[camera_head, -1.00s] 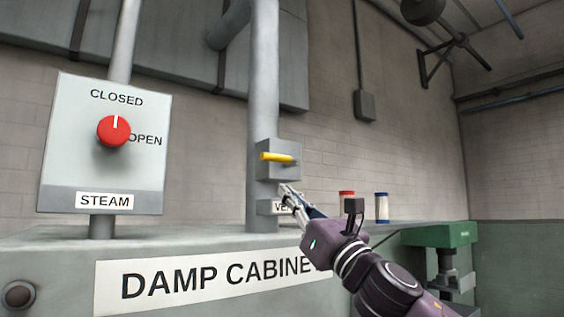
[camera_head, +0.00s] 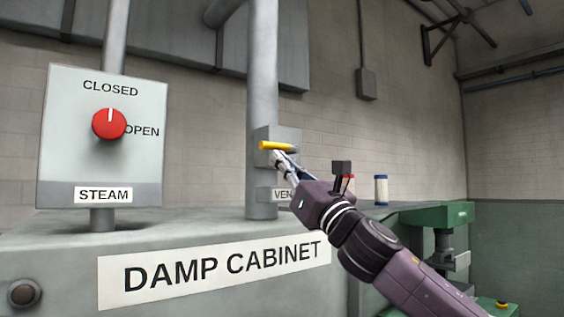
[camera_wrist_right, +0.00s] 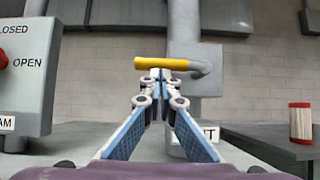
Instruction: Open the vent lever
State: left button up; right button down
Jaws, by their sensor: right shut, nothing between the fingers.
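The vent lever (camera_head: 276,146) is a yellow bar, lying about level, on a grey box (camera_head: 290,135) fixed to a vertical pipe. A partly hidden label (camera_head: 281,195) is below it. My right gripper (camera_head: 277,157) is shut and empty, its tips just below the lever. In the right wrist view the lever (camera_wrist_right: 160,64) runs across just above the fingertips (camera_wrist_right: 160,74); I cannot tell whether they touch. My left gripper is not in view.
A steam panel (camera_head: 60,150) with a red knob (camera_head: 109,124) stands at left on the damp cabinet (camera_head: 60,250). Spools (camera_head: 381,190) stand behind my right arm. A green machine (camera_head: 440,215) is at right. Space between panel and pipe is clear.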

jog(key=shift+a+r+m, duration=0.15)
jog(key=shift+r+m, duration=0.05)
jog(key=shift+m, duration=0.3)
jog(key=shift+h, duration=0.3)
